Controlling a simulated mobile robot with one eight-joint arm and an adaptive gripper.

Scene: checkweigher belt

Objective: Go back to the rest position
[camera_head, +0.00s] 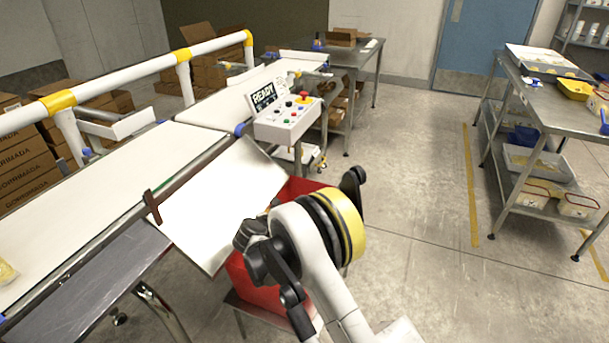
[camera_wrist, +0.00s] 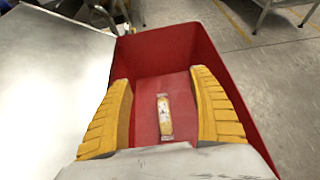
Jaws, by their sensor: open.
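My gripper shows in the wrist view (camera_wrist: 163,115) with its two yellow ribbed fingers spread apart and nothing between them. It is over a red bin (camera_wrist: 160,50). A small pale yellow packet (camera_wrist: 164,117) lies on the bin's floor, seen between the fingers but below them. In the head view, my arm hangs over the red bin (camera_head: 245,283) and hides much of it. The fingers themselves are hidden behind the wrist there.
A white sloped plate (camera_head: 215,205) lies between the belt (camera_head: 110,190) and the bin. A control box (camera_head: 287,120) with a READY display stands beyond it. A steel table (camera_head: 560,110) stands at the right. The floor between is clear.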

